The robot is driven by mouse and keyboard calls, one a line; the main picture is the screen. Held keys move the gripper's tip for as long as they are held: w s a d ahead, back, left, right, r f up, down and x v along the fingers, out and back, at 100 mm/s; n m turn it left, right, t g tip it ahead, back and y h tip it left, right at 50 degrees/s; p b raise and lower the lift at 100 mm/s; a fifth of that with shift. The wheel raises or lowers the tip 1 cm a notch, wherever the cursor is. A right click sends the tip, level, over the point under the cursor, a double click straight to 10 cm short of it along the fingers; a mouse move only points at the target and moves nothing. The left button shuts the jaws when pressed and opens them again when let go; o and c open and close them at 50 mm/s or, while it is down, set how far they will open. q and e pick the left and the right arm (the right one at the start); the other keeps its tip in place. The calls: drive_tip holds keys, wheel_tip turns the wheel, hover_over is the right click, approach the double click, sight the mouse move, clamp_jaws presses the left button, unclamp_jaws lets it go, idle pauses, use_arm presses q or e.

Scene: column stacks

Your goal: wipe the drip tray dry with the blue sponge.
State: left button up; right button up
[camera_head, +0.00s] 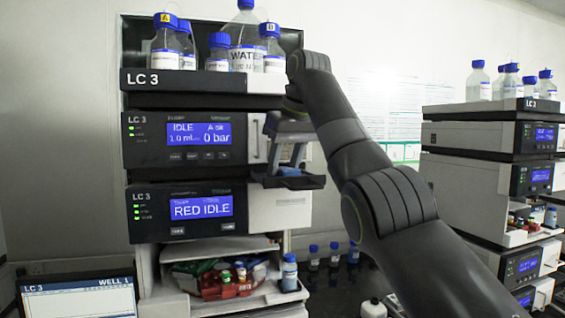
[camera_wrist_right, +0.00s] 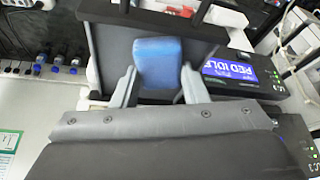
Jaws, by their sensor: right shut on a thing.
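The blue sponge (camera_wrist_right: 158,62) is between the fingers of my right gripper in the right wrist view. My right gripper (camera_head: 289,168) is shut on it and points down over the drip tray in the head view. The drip tray (camera_head: 315,182) is a dark, shallow tray sticking out from the front of the LC 3 stack, between its two display modules. In the wrist view its dark floor and walls (camera_wrist_right: 97,45) surround the sponge. I cannot tell whether the sponge touches the tray floor or whether the tray is wet. My left gripper is not in view.
Blue-capped bottles (camera_head: 244,50) stand on top of the LC 3 stack. Below the tray, an open compartment (camera_head: 218,285) holds small vials and a bottle (camera_head: 289,272). A second stack (camera_head: 470,140) stands at the right. A monitor (camera_head: 80,298) is at the lower left.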

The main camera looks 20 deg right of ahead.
drive_tip(key=shift+w+d, duration=0.1)
drive_tip(key=shift+d, duration=0.65)
drive_tip(key=shift+a+f, duration=0.15)
drive_tip(key=shift+a, duration=0.9)
drive_tip(key=shift+d, duration=1.1)
drive_tip(key=shift+a, duration=1.15)
drive_tip(key=shift+d, duration=1)
drive_tip(key=shift+a, duration=1.2)
wheel_tip(320, 180, up, 6)
drive_tip(key=p, duration=0.6)
drive_tip(key=shift+d, duration=0.15)
drive_tip(key=shift+r, duration=0.25)
